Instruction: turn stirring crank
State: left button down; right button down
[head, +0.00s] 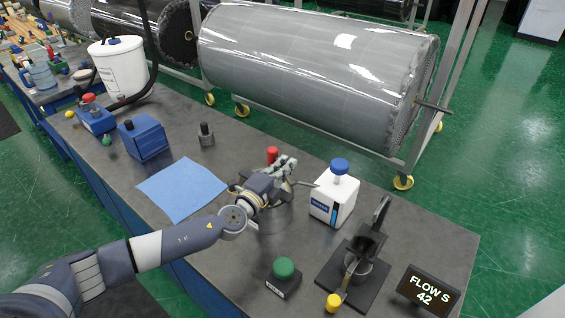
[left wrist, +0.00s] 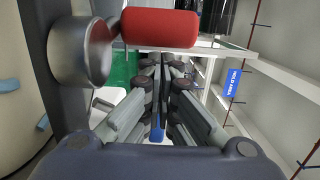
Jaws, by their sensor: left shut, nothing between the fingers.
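The crank's red handle (head: 272,154) stands up just behind my left gripper (head: 288,165) in the head view. In the left wrist view the red handle (left wrist: 160,28) lies across the top of the picture, joined to a round metal part (left wrist: 80,50) at the left. My left gripper (left wrist: 160,65) is shut and empty, its fingers together close by the handle; I cannot tell whether they touch it. My right gripper is not in view.
A white bottle with a blue cap (head: 334,195) stands close to the right of my gripper. A black stand with a metal cup (head: 357,265), a green button (head: 284,268) and a display sign (head: 430,290) are nearer the right front. A blue cloth (head: 182,188) lies left.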

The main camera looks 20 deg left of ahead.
pick_arm(q)
jog(key=shift+s+a, duration=0.1)
jog(key=shift+a, duration=0.25)
jog(key=shift+d, duration=0.1)
jog(key=shift+n+y, duration=0.3)
jog(key=shift+w+y, duration=0.2)
jog(key=shift+y, duration=0.1)
jog(key=shift+w+a+n+y+p, duration=0.1)
jog(key=shift+a+n+y+p, duration=0.1)
jog(key=shift+n+y+p, duration=0.25)
